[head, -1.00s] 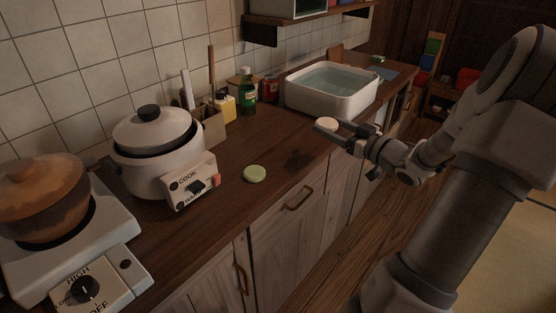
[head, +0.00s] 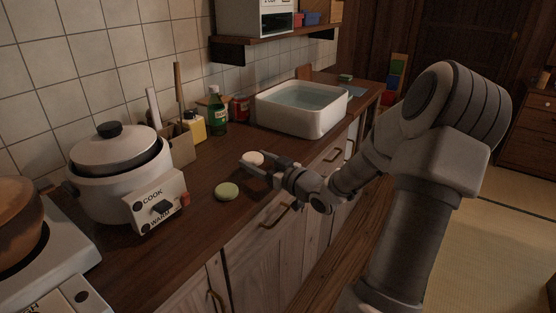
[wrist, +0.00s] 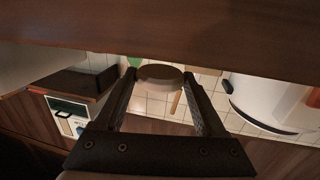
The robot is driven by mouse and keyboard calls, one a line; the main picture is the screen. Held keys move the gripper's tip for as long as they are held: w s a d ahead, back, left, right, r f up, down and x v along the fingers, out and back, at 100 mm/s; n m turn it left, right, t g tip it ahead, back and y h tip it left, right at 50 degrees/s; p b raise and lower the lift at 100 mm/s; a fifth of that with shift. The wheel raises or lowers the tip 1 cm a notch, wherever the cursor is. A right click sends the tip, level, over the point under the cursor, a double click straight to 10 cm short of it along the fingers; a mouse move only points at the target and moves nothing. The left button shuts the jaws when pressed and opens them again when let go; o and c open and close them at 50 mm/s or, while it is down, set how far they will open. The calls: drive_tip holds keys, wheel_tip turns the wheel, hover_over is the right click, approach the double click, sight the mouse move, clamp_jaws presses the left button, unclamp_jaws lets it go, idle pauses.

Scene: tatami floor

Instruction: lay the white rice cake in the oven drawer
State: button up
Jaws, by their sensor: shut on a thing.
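The white rice cake (head: 253,158) is a pale round disc. My gripper (head: 257,167) is shut on it, and the cake sits at the fingertips above the dark counter, beyond a pale green rice cake (head: 227,191). In the wrist view, the white rice cake (wrist: 160,76) is between the two fingertips of my gripper (wrist: 160,82). A white oven (head: 254,18) with a dark front window stands on the wall shelf, cut by the top edge. It also seems to show in the wrist view (wrist: 68,112). I cannot tell whether its drawer is open.
A rice cooker (head: 120,175) stands at the left of the counter (head: 195,230), beside a stove with a brown pot (head: 18,208). A green bottle (head: 217,112) and a white water basin (head: 300,112) stand at the back.

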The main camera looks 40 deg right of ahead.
drive_tip(key=shift+s+d+f+b, duration=0.15)
drive_tip(key=shift+f+b, duration=0.2)
drive_tip(key=shift+f, duration=1.25)
drive_tip(key=shift+f, duration=0.1)
drive_tip(key=shift+f, duration=0.15)
drive_tip(key=o, duration=1.3)
drive_tip(key=shift+b, duration=0.4)
